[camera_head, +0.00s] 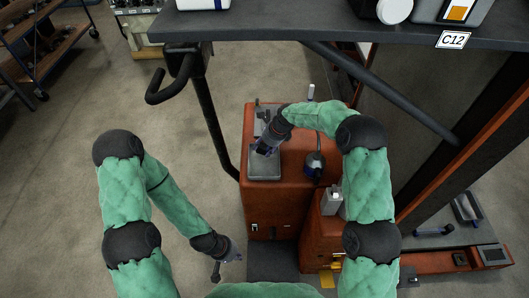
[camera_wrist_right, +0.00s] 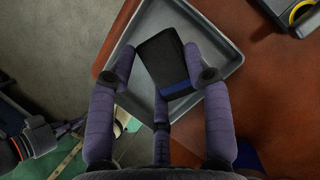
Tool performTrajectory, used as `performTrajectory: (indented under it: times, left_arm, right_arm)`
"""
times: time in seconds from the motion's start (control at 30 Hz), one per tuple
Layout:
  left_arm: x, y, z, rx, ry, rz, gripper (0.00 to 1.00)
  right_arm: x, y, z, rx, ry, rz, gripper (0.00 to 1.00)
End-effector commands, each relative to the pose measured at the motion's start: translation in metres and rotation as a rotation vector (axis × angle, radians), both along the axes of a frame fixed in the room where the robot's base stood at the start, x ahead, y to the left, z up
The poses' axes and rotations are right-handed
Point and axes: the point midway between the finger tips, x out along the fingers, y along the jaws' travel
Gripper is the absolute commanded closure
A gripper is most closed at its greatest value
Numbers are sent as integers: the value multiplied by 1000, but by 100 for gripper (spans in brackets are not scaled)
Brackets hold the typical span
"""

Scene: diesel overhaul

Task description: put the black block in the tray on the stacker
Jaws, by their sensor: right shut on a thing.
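The black block (camera_wrist_right: 160,57) with a blue band at its lower edge is between the fingers of my right gripper (camera_wrist_right: 160,65) in the right wrist view. That gripper is shut on it. The grey tray (camera_wrist_right: 228,57) lies beneath the block, and the block overlaps its floor in this view; whether it touches the floor cannot be told. In the head view my right gripper (camera_head: 266,149) is over the tray (camera_head: 265,176), on the orange-brown stacker (camera_head: 268,207), and mostly hides the block. My left gripper (camera_head: 227,264) is low at the left of the stacker, empty, its fingers apart.
The stacker's dark mast (camera_head: 470,150) is at right. Open floor lies at left.

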Motion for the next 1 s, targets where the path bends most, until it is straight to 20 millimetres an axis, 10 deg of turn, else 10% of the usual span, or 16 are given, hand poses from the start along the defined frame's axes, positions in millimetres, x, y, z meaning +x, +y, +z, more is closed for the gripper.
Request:
performTrajectory:
  times: [0.57,0.6,0.67,1.0]
  left_arm:
    - [0,0,-11,0,0,0,100]
    - [0,0,-11,0,0,0,100]
    - [0,0,-11,0,0,0,100]
    - [0,0,-11,0,0,0,100]
  right_arm:
    - [-1,-1,-32,0,2,1,86]
    - [-1,-1,-32,0,2,1,44]
    - [-1,-1,-32,0,2,1,27]
    - [-1,-1,-32,0,2,1,26]
